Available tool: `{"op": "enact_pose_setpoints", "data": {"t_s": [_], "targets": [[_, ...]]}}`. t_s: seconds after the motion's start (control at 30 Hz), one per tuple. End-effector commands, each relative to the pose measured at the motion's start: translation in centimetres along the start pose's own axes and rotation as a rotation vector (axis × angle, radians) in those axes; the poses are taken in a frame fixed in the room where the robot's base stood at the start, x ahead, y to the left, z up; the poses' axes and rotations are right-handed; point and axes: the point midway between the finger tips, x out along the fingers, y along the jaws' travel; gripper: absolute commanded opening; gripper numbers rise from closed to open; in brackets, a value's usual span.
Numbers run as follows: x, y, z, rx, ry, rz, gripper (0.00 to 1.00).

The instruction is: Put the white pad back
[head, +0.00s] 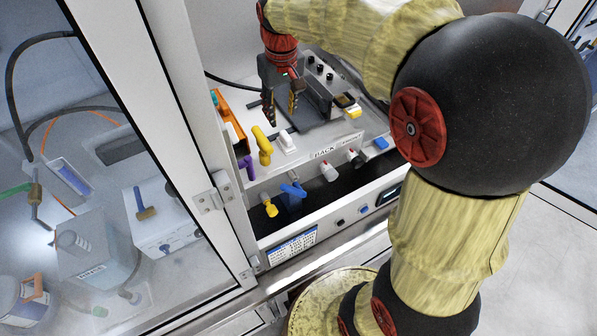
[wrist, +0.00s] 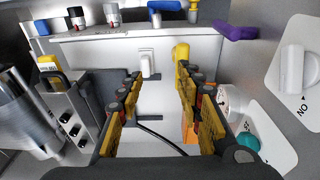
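A small white block (head: 287,141), which looks like the white pad, sits on the pale panel beside a yellow handle (head: 262,145). In the wrist view the white block (wrist: 147,64) stands just beyond my fingertips, a little left of centre. My gripper (head: 281,110) points down over the panel, behind the white block in the head view. In the wrist view its two fingers (wrist: 160,72) are well apart with nothing between them. I cannot tell its exact height above the panel.
An orange holder (head: 228,113) is at left. A grey bracket with black knobs (wrist: 72,128) stands close beside my fingers. A glass door (head: 110,190) fills the left.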

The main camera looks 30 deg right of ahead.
Motion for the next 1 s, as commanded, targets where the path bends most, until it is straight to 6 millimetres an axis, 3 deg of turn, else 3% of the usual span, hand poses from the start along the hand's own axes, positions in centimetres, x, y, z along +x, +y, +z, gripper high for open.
{"op": "enact_pose_setpoints", "data": {"t_s": [0.1,0.3,0.6,0.8,1.0], "targets": [[-2.8,-1.9,3.8,-0.003,0.064,0.004,0.36],[-5.5,-4.3,10.2,-0.003,0.166,0.003,0.36],[-6.0,-6.8,19.1,-0.001,0.304,-0.011,0.36],[-5.4,-7.3,21.8,0.001,0.351,-0.02,0.36],[-5.2,-7.4,22.3,0.002,0.356,-0.021,0.36]]}}
